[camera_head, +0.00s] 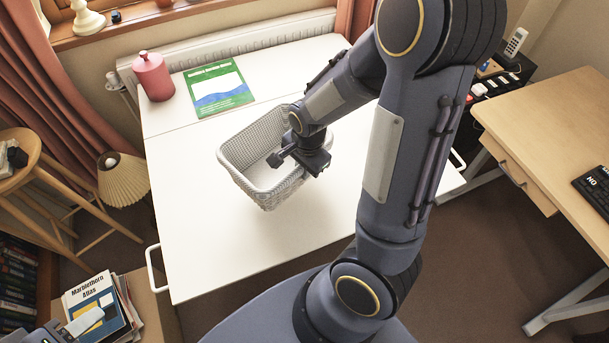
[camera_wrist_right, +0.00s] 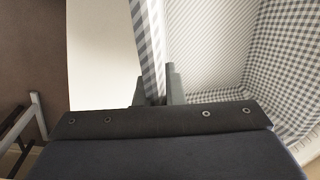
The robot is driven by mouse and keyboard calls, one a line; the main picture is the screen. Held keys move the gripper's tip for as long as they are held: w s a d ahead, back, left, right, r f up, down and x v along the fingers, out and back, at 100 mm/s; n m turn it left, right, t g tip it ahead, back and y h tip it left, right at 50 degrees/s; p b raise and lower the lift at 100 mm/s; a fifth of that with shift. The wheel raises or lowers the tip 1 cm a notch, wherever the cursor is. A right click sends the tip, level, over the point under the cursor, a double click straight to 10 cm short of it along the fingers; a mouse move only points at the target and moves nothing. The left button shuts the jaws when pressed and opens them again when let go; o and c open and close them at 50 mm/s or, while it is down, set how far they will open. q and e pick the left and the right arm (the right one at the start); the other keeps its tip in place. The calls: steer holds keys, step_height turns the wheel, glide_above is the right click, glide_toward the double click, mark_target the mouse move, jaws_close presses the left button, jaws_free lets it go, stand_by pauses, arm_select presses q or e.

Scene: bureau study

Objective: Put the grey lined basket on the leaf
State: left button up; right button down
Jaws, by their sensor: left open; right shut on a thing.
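The grey lined basket (camera_head: 240,179) is woven outside, with a grey-and-white checked lining that shows in the right wrist view (camera_wrist_right: 215,50). My right gripper (camera_head: 296,157) is shut on the basket's wall, with one finger on each side of it in the wrist view (camera_wrist_right: 157,95). The basket is upright over the white leaf (camera_head: 205,245), the near part of the white table top. I cannot tell whether its bottom touches the surface. My left gripper (camera_head: 80,322) is open at the bottom left corner, mostly cut off, away from the basket.
A pink lidded jar (camera_head: 153,77) and a green book (camera_head: 217,88) sit at the back of the table. The leaf is clear to the left and front of the basket. A stack of books (camera_head: 100,308) is at lower left, and a wooden desk (camera_head: 560,120) stands at right.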

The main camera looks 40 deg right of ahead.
steer(key=shift+w+d+f, duration=0.35)
steer(key=shift+d+f, duration=0.05)
steer(key=shift+f, duration=0.2)
steer(key=shift+w+d+f, duration=0.3)
steer(key=shift+d+f, duration=0.1)
steer(key=shift+f, duration=0.15)
step_height(320, 180, down, 4)
steer(key=shift+w+d+r+b, duration=0.1)
steer(key=shift+w+r+b, duration=0.05)
steer(key=shift+r+b, duration=0.15)
steer(key=c, duration=2)
jaws_free()
steer(key=shift+f, duration=0.15)
steer(key=o, duration=0.5)
